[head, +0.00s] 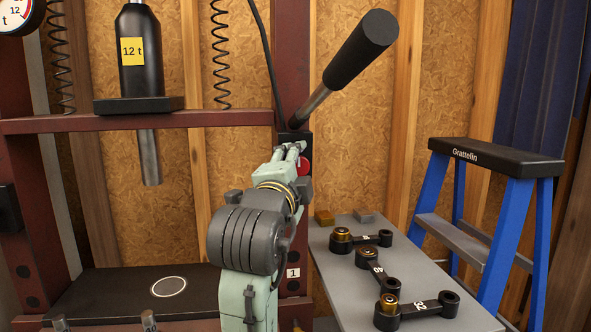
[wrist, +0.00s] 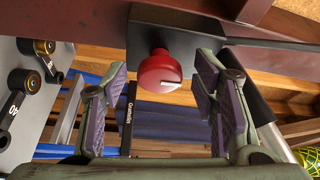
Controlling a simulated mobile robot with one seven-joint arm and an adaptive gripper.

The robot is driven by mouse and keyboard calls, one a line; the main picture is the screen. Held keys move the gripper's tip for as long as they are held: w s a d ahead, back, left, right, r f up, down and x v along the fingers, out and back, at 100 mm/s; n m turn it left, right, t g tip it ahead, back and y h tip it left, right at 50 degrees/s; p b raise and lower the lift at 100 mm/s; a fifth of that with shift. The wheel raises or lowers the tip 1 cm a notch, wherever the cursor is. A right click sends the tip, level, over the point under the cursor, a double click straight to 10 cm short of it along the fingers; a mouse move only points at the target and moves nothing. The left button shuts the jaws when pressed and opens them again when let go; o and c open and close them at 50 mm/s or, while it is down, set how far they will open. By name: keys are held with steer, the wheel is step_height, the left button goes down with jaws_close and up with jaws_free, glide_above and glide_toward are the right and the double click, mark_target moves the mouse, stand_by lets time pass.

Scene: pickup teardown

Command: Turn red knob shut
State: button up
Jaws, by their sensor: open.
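The red knob (wrist: 159,72) is in the upper middle of the wrist view, mounted on a dark block of the press, with a pale line mark on its face. In the head view a small part of the red knob (head: 304,163) shows beside my gripper (head: 290,154), which hides the rest. In the wrist view my gripper (wrist: 160,100) is open, its two padded fingers on either side of the knob with visible gaps. The fingers look apart from the knob; how deep it sits between them I cannot tell.
The dark red press frame (head: 200,120) surrounds my arm. A long black-gripped lever (head: 350,60) slants up above my gripper. A grey table (head: 345,290) at the right holds several black wrench-like parts (head: 378,268). A blue step stool (head: 490,190) stands further right.

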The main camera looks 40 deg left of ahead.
steer(key=r+v, duration=0.1)
steer(key=v, duration=1.1)
steer(key=shift+f, duration=0.5)
